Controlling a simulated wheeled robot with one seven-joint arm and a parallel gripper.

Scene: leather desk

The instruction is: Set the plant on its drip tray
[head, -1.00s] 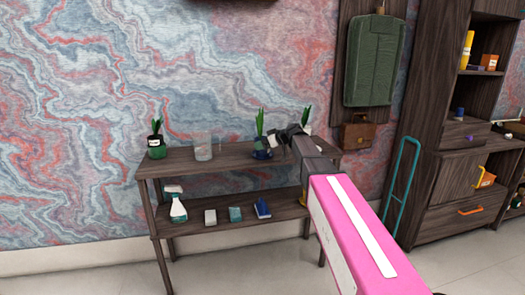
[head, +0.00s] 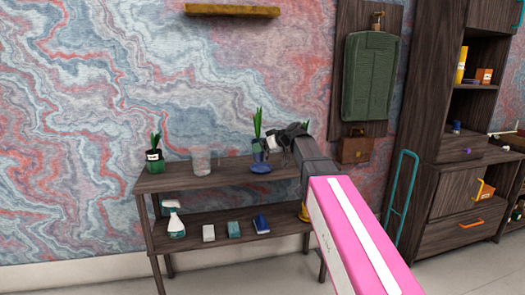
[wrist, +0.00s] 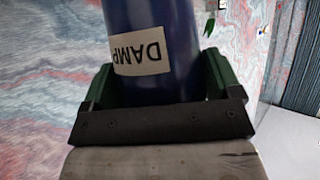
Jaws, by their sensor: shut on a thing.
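The plant has long green leaves (head: 257,122) and a dark blue pot (head: 258,145). In the wrist view the blue pot (wrist: 165,82) fills the space between my green-padded fingers, and its white label, reading "DAMP", appears upside down. My gripper (head: 270,143) is shut on the pot from the right side. The plant looks upright. The blue drip tray (head: 261,169) lies on the table's top board, just below the pot in the head view. The pot appears apart from the tray. The pot's base is not clear to see.
A spray bottle (head: 174,219) and small boxes are on the lower shelf. A green bag (head: 370,78) hangs at right.

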